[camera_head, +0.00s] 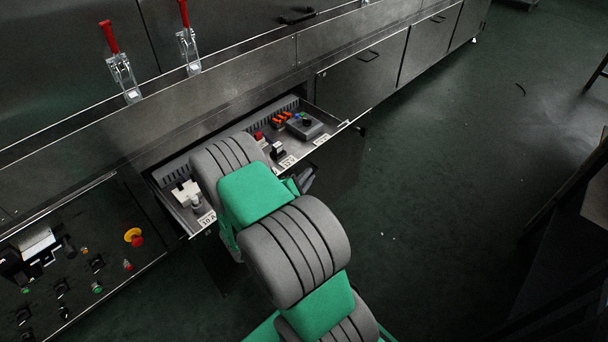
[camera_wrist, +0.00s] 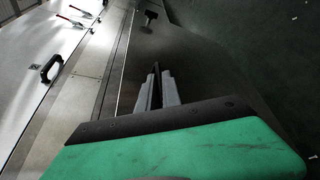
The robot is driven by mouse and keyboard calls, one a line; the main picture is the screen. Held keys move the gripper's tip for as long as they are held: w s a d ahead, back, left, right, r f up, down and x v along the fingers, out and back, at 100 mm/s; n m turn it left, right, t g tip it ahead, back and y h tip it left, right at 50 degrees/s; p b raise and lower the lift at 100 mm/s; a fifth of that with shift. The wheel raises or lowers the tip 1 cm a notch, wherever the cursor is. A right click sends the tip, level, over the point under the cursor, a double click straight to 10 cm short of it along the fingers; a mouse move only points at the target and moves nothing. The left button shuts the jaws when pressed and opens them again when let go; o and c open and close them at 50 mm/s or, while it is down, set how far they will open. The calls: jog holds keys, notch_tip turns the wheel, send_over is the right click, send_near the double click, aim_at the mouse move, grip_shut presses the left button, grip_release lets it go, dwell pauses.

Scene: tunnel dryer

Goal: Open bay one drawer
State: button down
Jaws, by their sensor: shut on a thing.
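The bay one drawer (camera_head: 325,128) stands pulled out of the dark metal cabinet in the head view, with its tray showing. Inside lie a grey box with a dark knob (camera_head: 304,126), orange pieces (camera_head: 282,118), a red-topped part (camera_head: 259,136) and a white block (camera_head: 186,189). White labels line its front edge. My arm crosses over the drawer's middle. My gripper (camera_head: 304,180) is at the drawer's front, mostly hidden behind the arm. In the wrist view its fingers (camera_wrist: 158,84) are shut on a thin dark piece, seemingly the drawer handle; the grip itself is hard to see.
Two red-handled toggle clamps (camera_head: 115,62) stand on the ledge behind. A control panel (camera_head: 80,260) with an emergency stop (camera_head: 134,237) lies to the left. Closed cabinet fronts with handles (camera_head: 368,56) continue right. The dark floor (camera_head: 450,180) in front is largely clear.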

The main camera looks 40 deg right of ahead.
jog(key=shift+s+f, duration=0.1)
jog(key=shift+f, duration=0.15)
jog(key=c, duration=1.9)
grip_release()
jog(key=shift+o, duration=0.5)
jog(key=shift+r, duration=0.1)
jog(key=p+v, duration=0.2)
jog(key=v, duration=0.5)
jog(key=shift+a, duration=0.35)
jog(key=shift+s, duration=0.1)
